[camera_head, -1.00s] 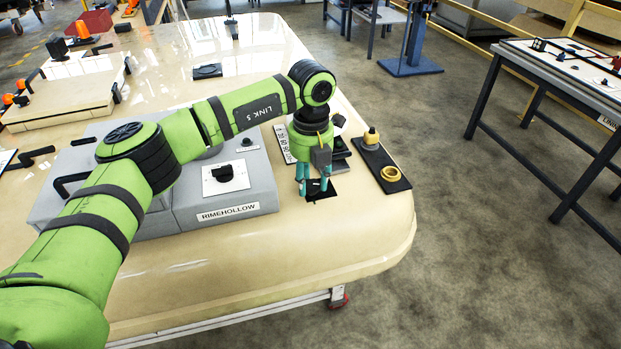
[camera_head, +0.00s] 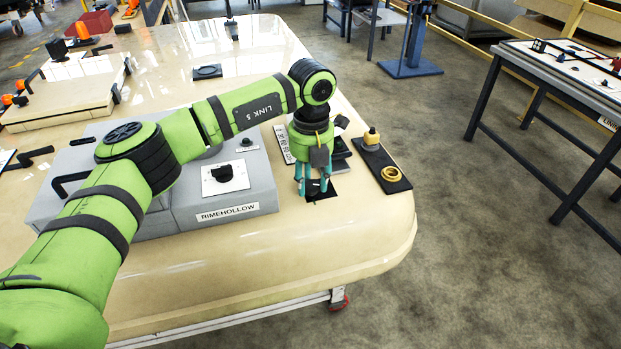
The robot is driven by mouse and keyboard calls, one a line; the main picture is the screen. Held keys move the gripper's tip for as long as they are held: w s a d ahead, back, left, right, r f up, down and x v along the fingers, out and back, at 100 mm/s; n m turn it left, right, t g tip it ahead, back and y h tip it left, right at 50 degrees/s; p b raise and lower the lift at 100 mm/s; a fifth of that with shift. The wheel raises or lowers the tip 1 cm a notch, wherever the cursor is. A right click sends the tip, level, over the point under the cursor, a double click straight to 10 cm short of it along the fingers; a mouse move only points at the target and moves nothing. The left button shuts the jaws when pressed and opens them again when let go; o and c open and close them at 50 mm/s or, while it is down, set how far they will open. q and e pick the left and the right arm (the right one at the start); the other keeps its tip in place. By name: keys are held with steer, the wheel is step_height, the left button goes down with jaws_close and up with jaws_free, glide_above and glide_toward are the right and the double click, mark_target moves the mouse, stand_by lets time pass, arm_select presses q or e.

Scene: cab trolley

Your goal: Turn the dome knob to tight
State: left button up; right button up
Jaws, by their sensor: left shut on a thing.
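My left gripper (camera_head: 313,188) points down at a small black plate (camera_head: 322,196) near the front right of the trolley top. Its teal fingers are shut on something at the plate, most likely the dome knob. The fingers and wrist hide the knob, so its shape and any tight mark cannot be read. My right gripper is not in view.
Left of the gripper stands a grey box labelled RIMEHOLLOW (camera_head: 228,213) with a black knob on a white plate (camera_head: 225,179). To the right, a black board (camera_head: 393,183) holds a yellow ring (camera_head: 390,174) and a yellow-topped piece (camera_head: 371,138). The trolley's front edge is clear.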

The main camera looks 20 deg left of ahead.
mark_target(312, 182)
arm_select(q)
steer(key=shift+w+r+m, duration=0.3)
steer(key=shift+m, duration=0.1)
stand_by(0.8)
steer(key=o, duration=1.1)
steer(key=shift+o, duration=0.2)
steer(key=shift+f, duration=0.25)
steer(key=shift+r, duration=0.2)
step_height(312, 182, up, 12)
steer(key=shift+f, duration=0.15)
